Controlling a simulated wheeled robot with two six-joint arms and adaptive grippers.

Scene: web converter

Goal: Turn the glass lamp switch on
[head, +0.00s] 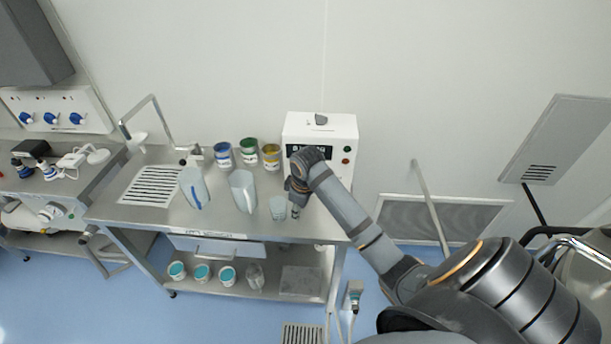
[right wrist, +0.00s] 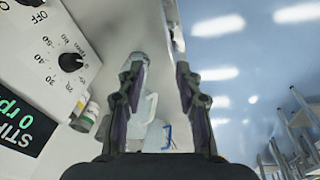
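A white box-shaped device (head: 340,132) with a dark display and red and green buttons stands at the right end of the steel bench. The right wrist view shows its panel (right wrist: 62,35) with a round black knob (right wrist: 70,62), a display reading 0 rpm, and OFF labels. A small dark switch (right wrist: 32,2) by an OFF label is cut off at the top edge. I cannot tell whether it is the lamp switch; no glass lamp is clearly visible. My right gripper (right wrist: 157,78) is open and empty, in front of the device. My left gripper is not in view.
A clear beaker (head: 278,208) stands just left of my right gripper. Two pitchers (head: 243,192) (head: 193,188) stand further left. Blue (head: 223,155), green (head: 249,152) and yellow (head: 271,157) jars line the back. A steel bench (head: 160,208) carries them.

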